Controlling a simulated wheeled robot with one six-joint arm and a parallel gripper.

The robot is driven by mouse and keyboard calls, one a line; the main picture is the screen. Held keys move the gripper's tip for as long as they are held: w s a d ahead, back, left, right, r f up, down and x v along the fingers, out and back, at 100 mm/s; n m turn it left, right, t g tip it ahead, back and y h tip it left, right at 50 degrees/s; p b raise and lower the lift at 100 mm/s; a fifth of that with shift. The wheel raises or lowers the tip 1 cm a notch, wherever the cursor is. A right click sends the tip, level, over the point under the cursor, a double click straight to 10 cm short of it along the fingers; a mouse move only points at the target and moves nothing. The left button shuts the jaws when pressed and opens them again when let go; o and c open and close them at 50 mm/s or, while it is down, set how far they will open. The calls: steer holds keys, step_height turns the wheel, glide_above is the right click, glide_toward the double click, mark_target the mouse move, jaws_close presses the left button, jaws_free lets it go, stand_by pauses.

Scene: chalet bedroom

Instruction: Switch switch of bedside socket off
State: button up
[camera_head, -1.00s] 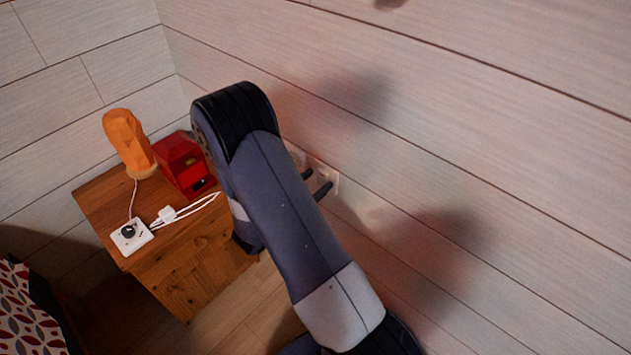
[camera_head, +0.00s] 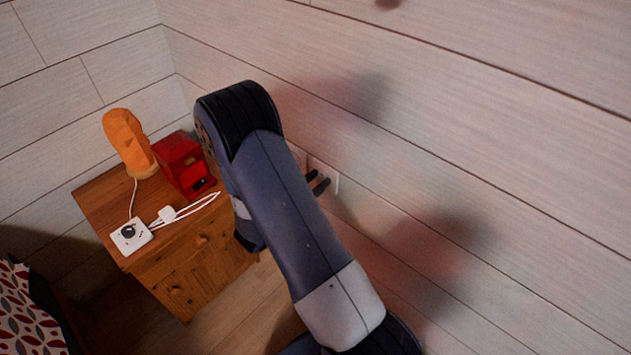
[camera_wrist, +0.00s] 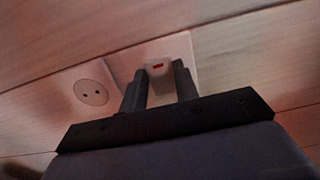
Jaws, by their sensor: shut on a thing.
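The bedside socket is on the pale plank wall, with a round two-hole outlet (camera_wrist: 92,92) to the left in the wrist view. Beside it is a white switch (camera_wrist: 158,63) with a small red mark, on a pale plate (camera_wrist: 188,50). In the head view the plate's edge (camera_head: 335,181) shows behind my fingers, and my arm hides most of the socket. My gripper (camera_wrist: 160,83) is at the wall, with one finger on each side of the switch, shut on it. Its dark fingertips also show in the head view (camera_head: 317,182).
A wooden nightstand (camera_head: 190,262) stands left of my arm. On it are an orange lamp (camera_head: 127,140), a red box-like object (camera_head: 182,165) and a white power strip (camera_head: 131,236) with cables. A patterned bed corner (camera_head: 25,315) is at the lower left.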

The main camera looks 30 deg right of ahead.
steer(key=f+b, duration=0.1)
steer(key=b, duration=0.1)
steer(key=shift+h+b, duration=0.3)
steer(key=shift+h, duration=0.1)
steer(key=t+h+b, duration=0.1)
steer(key=b, duration=0.1)
steer(key=shift+f+h+b, duration=0.15)
steer(key=shift+h+b, duration=0.2)
steer(key=shift+h, duration=0.35)
steer(key=shift+r, duration=0.2)
steer(key=o, duration=1)
steer(key=v, duration=1.1)
steer(key=shift+r, duration=0.1)
